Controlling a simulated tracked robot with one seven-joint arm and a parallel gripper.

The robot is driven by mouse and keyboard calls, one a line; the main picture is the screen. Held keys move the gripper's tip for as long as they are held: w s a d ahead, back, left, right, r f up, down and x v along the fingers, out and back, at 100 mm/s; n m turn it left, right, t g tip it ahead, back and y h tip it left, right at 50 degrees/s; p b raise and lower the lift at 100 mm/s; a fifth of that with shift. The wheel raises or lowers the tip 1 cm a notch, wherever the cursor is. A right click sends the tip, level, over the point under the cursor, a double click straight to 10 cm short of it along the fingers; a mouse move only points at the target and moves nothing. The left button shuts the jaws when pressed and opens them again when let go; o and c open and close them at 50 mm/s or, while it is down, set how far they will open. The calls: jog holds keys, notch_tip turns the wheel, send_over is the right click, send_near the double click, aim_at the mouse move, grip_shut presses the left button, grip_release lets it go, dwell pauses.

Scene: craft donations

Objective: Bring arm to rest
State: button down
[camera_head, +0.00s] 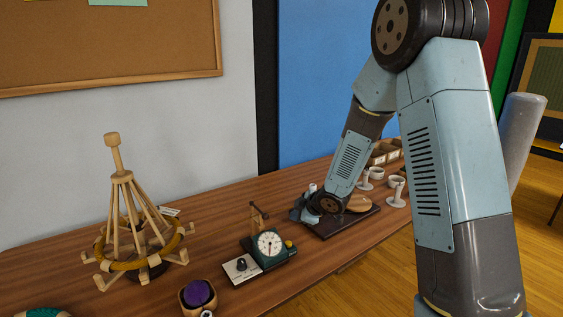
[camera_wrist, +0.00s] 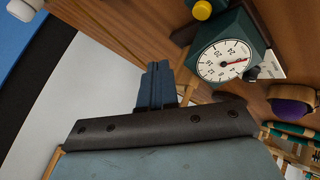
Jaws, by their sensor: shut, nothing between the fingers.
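My gripper (camera_head: 303,209) is at the end of my arm, low over the table near a dark board in the head view. In the wrist view my gripper (camera_wrist: 158,76) shows as two dark blue fingers pressed together, with nothing between them. My arm comes down from the upper right, bent at the elbow. The dial device (camera_head: 269,243) stands to the left of and nearer than the gripper; its white dial also shows in the wrist view (camera_wrist: 222,60), beyond the fingertips to the right.
The wooden table (camera_head: 215,222) holds a wooden frame with a yellow ring (camera_head: 122,264) at left, a purple ball (camera_head: 198,292) in a holder, and a dark board (camera_head: 345,224) under my forearm. A corkboard (camera_head: 110,45) hangs on the wall.

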jog(key=s+d+r+m+t+h, duration=0.1)
jog(key=s+d+r+m+h, duration=0.25)
jog(key=d+r, duration=0.45)
jog(key=s+d+r+m+h, duration=0.2)
jog(key=s+d+r+m, duration=0.4)
jog(key=r, duration=0.5)
jog(key=s+d+r+m+g, duration=0.1)
jog(key=s+r+m, duration=0.3)
jog(key=s, duration=0.8)
jog(key=s+d+r+m+g, duration=0.1)
jog(key=s+d+r+m, duration=0.2)
jog(key=s, duration=0.9)
jog(key=shift+r+m, duration=0.35)
jog(key=shift+r, duration=0.15)
jog(key=shift+s, duration=0.1)
